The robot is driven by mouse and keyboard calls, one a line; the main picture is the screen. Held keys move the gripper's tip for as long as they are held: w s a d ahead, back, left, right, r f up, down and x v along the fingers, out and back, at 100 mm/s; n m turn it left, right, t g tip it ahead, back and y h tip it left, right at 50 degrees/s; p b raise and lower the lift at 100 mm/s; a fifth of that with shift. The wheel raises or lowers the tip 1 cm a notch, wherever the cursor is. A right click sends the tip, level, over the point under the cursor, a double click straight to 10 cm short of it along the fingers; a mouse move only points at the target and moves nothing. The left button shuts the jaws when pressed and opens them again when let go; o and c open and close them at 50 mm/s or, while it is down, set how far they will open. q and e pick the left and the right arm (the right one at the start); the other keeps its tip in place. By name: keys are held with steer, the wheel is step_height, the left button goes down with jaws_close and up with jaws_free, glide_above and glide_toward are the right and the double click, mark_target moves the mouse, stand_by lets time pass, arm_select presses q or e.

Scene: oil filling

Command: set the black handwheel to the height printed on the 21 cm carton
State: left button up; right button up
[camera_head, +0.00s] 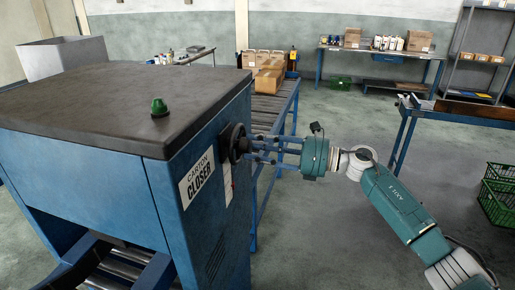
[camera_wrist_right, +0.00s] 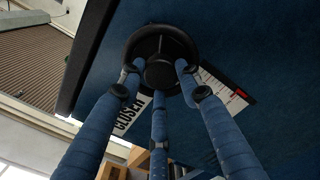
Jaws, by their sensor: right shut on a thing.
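The black handwheel (camera_head: 232,136) sits on the side of the blue carton closer machine (camera_head: 210,215). My right gripper (camera_head: 250,149) reaches it from the right, its blue fingers shut on the handwheel's hub. In the right wrist view the fingers close around the hub of the handwheel (camera_wrist_right: 140,42). A white scale strip (camera_head: 228,183) with a red mark shows below the wheel, and also in the wrist view (camera_wrist_right: 224,90); its figures are too small to read. Brown cartons (camera_head: 268,82) stand on the conveyor behind; no printed height is legible. My left gripper is not in view.
A green button (camera_head: 159,107) stands on the machine's dark top. A roller conveyor (camera_head: 272,105) runs behind it. A workbench (camera_head: 385,52) is at the back, a table (camera_head: 470,112) and green crates (camera_head: 497,194) at right. The floor between is clear.

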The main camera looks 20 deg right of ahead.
steer(key=m, duration=0.2)
steer(key=shift+s+a+f+m+p, duration=0.1)
steer(key=shift+f+m+p, duration=0.2)
steer(key=shift+f+m, duration=0.1)
steer(key=m+p, duration=0.1)
steer(key=m, duration=0.1)
steer(key=shift+m, duration=0.4)
steer(key=m+p, duration=0.1)
steer(key=m, duration=0.3)
steer(key=shift+p, duration=0.4)
steer(key=shift+m+p, duration=0.45)
steer(key=shift+m, duration=0.45)
steer(key=o, duration=1.2)
steer(key=shift+s, duration=0.1)
steer(key=shift+c, duration=0.2)
steer(key=shift+r, duration=0.25)
steer(key=v, duration=1.2)
